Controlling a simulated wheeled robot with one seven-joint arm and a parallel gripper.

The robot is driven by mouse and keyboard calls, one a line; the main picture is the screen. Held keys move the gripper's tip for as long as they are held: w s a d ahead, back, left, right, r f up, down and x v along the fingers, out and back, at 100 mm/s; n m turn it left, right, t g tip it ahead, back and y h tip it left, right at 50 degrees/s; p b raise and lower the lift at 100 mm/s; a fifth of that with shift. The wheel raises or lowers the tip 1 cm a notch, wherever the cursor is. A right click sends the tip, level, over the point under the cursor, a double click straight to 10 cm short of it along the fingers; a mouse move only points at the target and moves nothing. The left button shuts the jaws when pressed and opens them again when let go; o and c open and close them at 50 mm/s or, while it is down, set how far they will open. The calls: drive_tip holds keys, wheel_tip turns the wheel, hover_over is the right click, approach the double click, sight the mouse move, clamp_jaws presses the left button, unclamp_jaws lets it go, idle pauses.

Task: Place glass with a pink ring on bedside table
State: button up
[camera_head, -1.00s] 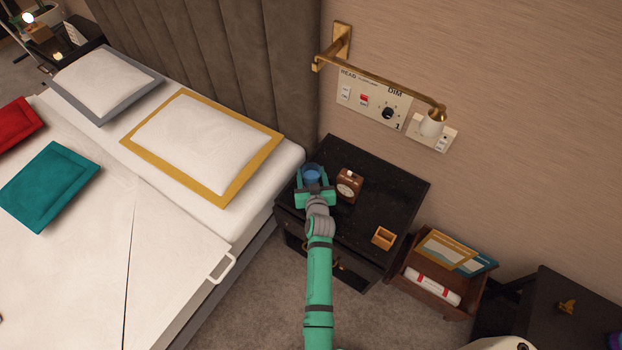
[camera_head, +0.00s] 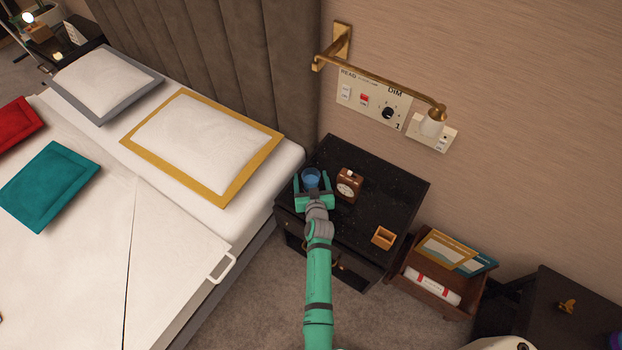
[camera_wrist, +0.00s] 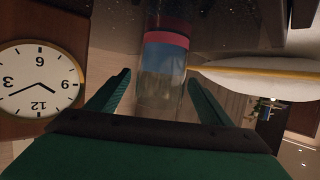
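The glass (camera_head: 311,177) stands on the black bedside table (camera_head: 385,185), near its back left corner beside the bed. In the wrist view the glass (camera_wrist: 163,65) shows a pink ring, with a blue band next to it. My gripper (camera_head: 313,187) is at the near side of the glass. In the wrist view my gripper (camera_wrist: 158,88) has its two fingers spread, with a gap between each finger and the glass. The glass lies beyond or between the fingertips, and nothing is clamped.
A wooden clock (camera_head: 348,185) stands just right of the glass; its face (camera_wrist: 40,82) fills the wrist view's left. A small wooden box (camera_head: 383,237) sits at the table's right front. The bed with a yellow-edged pillow (camera_head: 203,145) is left. The table's right back is clear.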

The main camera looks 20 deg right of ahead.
drive_tip(key=shift+r, duration=0.15)
drive_tip(key=s+a+r+n, duration=0.1)
drive_tip(key=s+a+r, duration=0.4)
drive_tip(key=s, duration=0.7)
drive_tip(key=s+a+r+y, duration=0.1)
drive_tip(key=s+a+r, duration=0.35)
drive_tip(key=s, duration=0.85)
drive_tip(key=s+a+r+n, duration=0.1)
drive_tip(key=s+a+r, duration=0.1)
drive_tip(key=s+a, duration=0.75)
drive_tip(key=s+r+t+y, duration=0.1)
drive_tip(key=s+r+y, duration=0.1)
drive_tip(key=s+r, duration=0.8)
drive_tip(key=shift+s+a+n+t, duration=0.3)
drive_tip(key=shift+s+a+t, duration=0.05)
drive_tip(key=shift+a+t, duration=0.05)
drive_tip(key=shift+r, duration=0.1)
